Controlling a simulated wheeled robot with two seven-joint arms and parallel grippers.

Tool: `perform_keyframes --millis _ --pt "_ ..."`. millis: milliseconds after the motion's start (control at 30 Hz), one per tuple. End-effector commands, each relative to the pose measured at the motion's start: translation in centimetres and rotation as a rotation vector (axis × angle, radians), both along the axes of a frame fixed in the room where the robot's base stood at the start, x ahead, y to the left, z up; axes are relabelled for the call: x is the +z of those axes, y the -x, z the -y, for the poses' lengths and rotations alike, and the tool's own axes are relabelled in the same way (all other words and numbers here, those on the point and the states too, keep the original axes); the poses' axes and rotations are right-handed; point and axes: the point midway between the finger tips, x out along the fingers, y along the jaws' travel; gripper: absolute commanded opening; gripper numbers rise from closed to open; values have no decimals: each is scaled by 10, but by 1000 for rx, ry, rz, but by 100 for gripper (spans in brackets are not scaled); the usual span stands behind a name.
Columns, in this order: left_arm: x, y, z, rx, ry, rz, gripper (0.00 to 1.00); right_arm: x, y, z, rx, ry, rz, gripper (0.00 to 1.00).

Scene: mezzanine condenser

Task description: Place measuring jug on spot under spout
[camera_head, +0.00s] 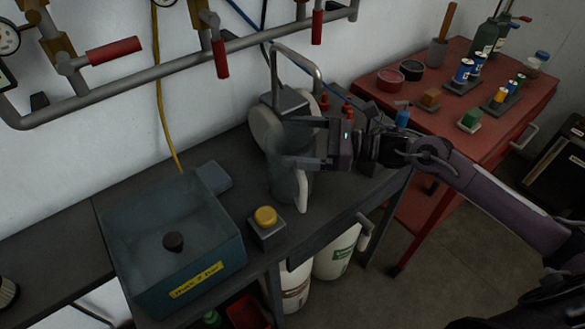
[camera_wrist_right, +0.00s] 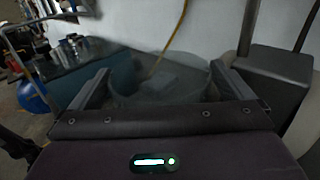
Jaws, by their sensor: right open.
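The clear grey measuring jug (camera_head: 285,185) stands upright on the dark bench, below a bent metal spout (camera_head: 297,52). Its pale handle (camera_head: 303,192) faces the front right. My right gripper (camera_head: 287,143) is open at the jug's upper part, with its fingers on either side. In the right wrist view the jug's clear rim and wall (camera_wrist_right: 160,82) show between the two spread fingers. I cannot tell whether the fingers touch it. The spot under the spout is not visible; jug and gripper cover that area. My left gripper is not in view.
A blue-grey water tank (camera_head: 175,245) and a yellow button (camera_head: 265,216) stand left of the jug. A pale rounded body (camera_head: 266,128) is close behind it. Pipes with red levers (camera_head: 114,50) run along the wall. A red table (camera_head: 468,110) with cans stands right.

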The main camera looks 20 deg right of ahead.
Motion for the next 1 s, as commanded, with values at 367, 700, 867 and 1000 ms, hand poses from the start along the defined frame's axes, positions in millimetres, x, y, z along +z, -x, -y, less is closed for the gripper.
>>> perform_keyframes --millis 367,700,867,1000 --pt "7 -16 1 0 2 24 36 -1 -6 -14 0 1 0 100" --pt "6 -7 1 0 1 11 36 -1 -6 -14 0 1 0 57" --pt "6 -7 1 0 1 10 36 0 -6 -14 1 0 1 43" --pt "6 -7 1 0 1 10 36 1 -6 -14 1 0 1 43"
